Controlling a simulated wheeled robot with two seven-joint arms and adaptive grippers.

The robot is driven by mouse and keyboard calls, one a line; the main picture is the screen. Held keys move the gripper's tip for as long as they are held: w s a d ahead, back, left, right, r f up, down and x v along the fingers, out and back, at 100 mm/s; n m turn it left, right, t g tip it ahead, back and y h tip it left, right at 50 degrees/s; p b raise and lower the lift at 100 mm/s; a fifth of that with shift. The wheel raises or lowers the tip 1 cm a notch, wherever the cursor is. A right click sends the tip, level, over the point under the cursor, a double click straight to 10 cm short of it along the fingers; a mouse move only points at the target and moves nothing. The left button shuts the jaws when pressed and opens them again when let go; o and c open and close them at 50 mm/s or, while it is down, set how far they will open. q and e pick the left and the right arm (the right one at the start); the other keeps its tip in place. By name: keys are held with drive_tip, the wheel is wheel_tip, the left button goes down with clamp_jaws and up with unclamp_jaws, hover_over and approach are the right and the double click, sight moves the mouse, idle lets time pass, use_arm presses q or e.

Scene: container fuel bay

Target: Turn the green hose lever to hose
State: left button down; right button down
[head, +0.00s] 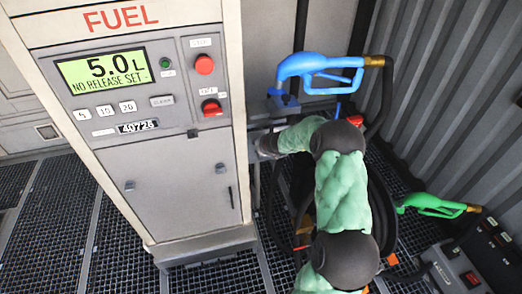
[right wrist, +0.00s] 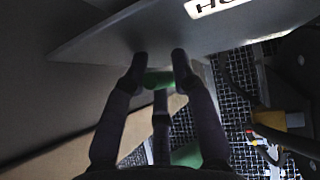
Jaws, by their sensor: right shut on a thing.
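The green hose lever (right wrist: 158,79) shows in the right wrist view as a small green piece between my fingertips, under a grey plate with a white label (right wrist: 222,6) reading "HO", cut off by the frame edge. My right gripper (right wrist: 159,58) is shut on this lever. In the head view my right arm, with green sleeves and black joints, reaches to the pump's right side, where it hides the lever. Which way the lever points is hard to tell. My left gripper is in neither view.
The fuel pump (head: 180,190) has a display (head: 115,70) reading "5.0 L, NO RELEASE SET". A blue nozzle (head: 295,66) hangs beside it. A green nozzle (head: 432,205) lies at right above a box with red switches (head: 470,279). Grated floor (head: 40,225) is free at left.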

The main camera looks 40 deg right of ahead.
drive_tip(key=shift+h, duration=0.3)
drive_tip(key=c, duration=1)
unclamp_jaws()
